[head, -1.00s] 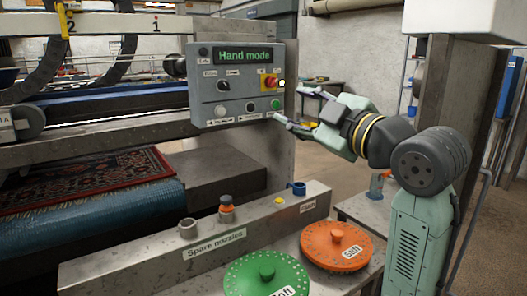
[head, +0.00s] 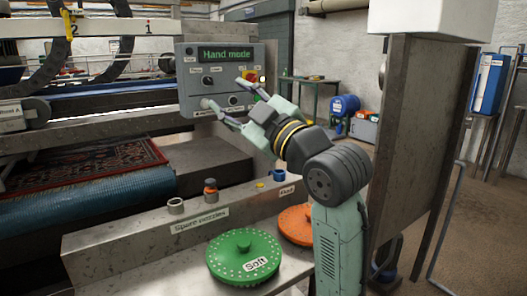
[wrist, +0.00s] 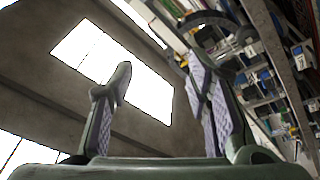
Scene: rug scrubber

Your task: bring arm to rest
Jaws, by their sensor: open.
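My arm reaches up and left from the lower middle of the head view, bent at a dark joint. My gripper (head: 222,92) is open with its two fingers apart and nothing between them. In the head view its fingertips overlap the lower right of the grey control panel (head: 190,92), which reads "Hand mode"; I cannot tell the gap between them. In the wrist view the open fingers (wrist: 160,75) point up toward bright windows and a ceiling, with no object between them.
A green "Soft" disc (head: 243,246) and an orange disc (head: 296,222), partly behind my arm, lie on a metal bench by the spare nozzles ledge (head: 150,226). A patterned rug (head: 85,168) lies on the machine at left. A metal panel (head: 420,150) stands right of my arm.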

